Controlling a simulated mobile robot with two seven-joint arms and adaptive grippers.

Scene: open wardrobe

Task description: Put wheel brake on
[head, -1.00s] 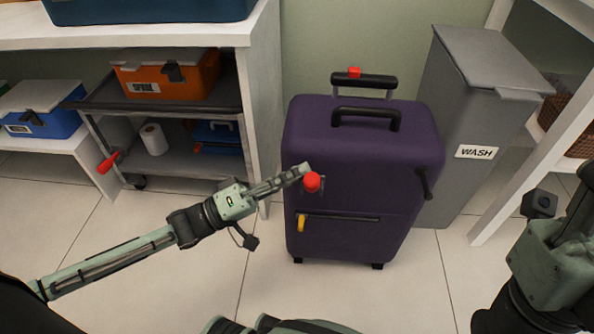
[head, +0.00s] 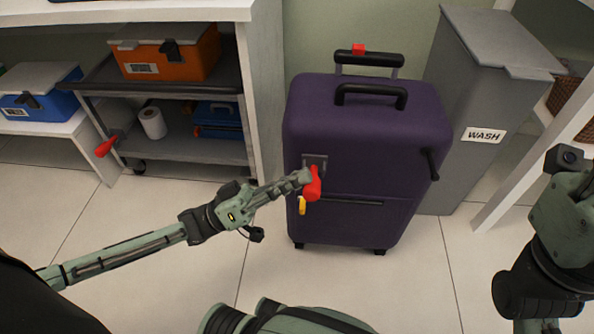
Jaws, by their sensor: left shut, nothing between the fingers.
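A purple suitcase (head: 365,130) stands upright on the floor. A red lever (head: 313,187) hangs from a dark bracket (head: 315,162) on its front left and points down. My left gripper (head: 304,177) is shut with nothing between its fingers; its tips are at the lever's upper left, seemingly touching it. A small yellow tab (head: 302,205) sits just below left.
A grey bin marked WASH (head: 470,110) stands close right of the suitcase. White shelving (head: 265,80) is at its left. The cart holds an orange box (head: 165,55) and a paper roll (head: 152,123). The tiled floor (head: 400,285) in front is clear.

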